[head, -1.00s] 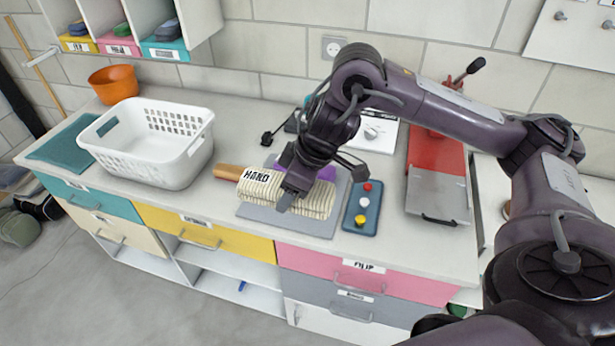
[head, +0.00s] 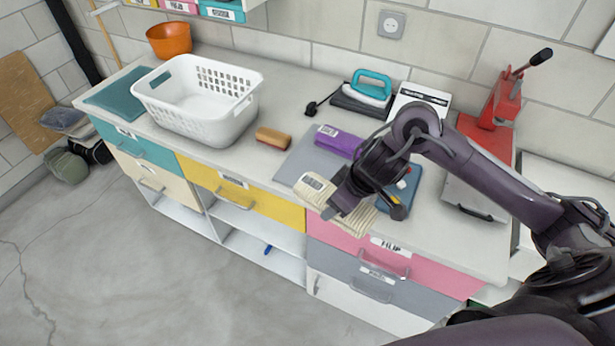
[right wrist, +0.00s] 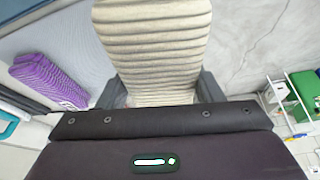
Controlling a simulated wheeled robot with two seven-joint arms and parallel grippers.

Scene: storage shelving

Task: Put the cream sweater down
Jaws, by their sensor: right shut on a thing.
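The cream sweater (head: 314,188) is a folded, ribbed bundle with a white label at its left end. My right gripper (head: 352,204) is shut on it from above, with fingers on both sides. In the head view it overlaps the counter's front edge above the pink drawer. Its height above the counter is hard to tell. In the right wrist view the sweater (right wrist: 150,45) stretches away between the fingers of the gripper (right wrist: 160,92). My left gripper is not in view.
A purple folded item (head: 338,141) lies on a grey mat (head: 300,160). A wooden brush (head: 273,138) lies left of the mat. A white basket (head: 205,120) stands further left. A blue panel with buttons (head: 408,180) and a red press (head: 490,130) are at right.

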